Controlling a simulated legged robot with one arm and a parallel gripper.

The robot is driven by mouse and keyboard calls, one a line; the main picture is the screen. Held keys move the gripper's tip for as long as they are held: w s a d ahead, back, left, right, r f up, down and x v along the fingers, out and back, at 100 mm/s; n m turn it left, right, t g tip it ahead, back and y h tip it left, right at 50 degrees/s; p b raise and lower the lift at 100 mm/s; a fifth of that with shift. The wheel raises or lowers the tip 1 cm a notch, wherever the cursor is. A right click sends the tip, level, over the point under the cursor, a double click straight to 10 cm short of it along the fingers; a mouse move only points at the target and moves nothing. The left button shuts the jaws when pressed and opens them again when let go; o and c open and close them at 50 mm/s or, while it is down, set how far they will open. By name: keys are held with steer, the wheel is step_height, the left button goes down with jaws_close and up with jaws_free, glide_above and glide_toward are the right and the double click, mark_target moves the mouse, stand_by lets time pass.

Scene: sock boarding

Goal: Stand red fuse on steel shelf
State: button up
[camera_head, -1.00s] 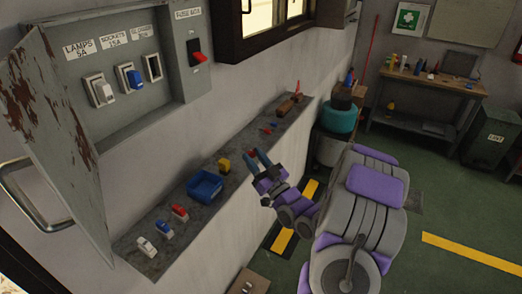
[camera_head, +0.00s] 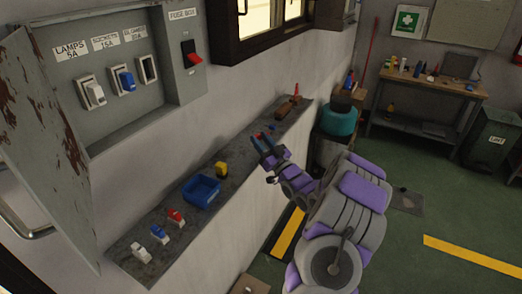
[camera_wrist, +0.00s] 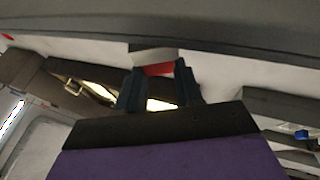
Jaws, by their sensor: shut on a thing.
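My gripper (camera_head: 262,141) is over the right part of the grey steel shelf (camera_head: 236,183), near its front edge. In the wrist view my gripper (camera_wrist: 160,86) is shut on a small red and white piece (camera_wrist: 158,69), which looks like a red fuse. Only its end shows between the fingers. I cannot tell whether it touches the shelf. Another red fuse (camera_head: 176,217) stands at the shelf's near left end, in a row with a blue fuse (camera_head: 160,234) and a white fuse (camera_head: 141,253).
A blue bin (camera_head: 201,191) and a yellow piece (camera_head: 221,170) stand on the shelf left of my gripper.

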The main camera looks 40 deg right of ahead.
steer(key=shift+a+f+b, duration=0.15)
steer(key=shift+f+b, duration=0.1)
steer(key=shift+f, duration=0.6)
steer(key=shift+a+f+b, duration=0.1)
steer(key=shift+f+b, duration=0.1)
steer(key=shift+f, duration=0.65)
steer(key=shift+f, duration=0.25)
steer(key=o, duration=0.8)
steer(key=shift+s, duration=0.1)
steer(key=shift+c, duration=0.2)
steer(key=shift+o, duration=0.4)
steer(key=shift+d+f, duration=0.1)
steer(key=shift+f, duration=0.05)
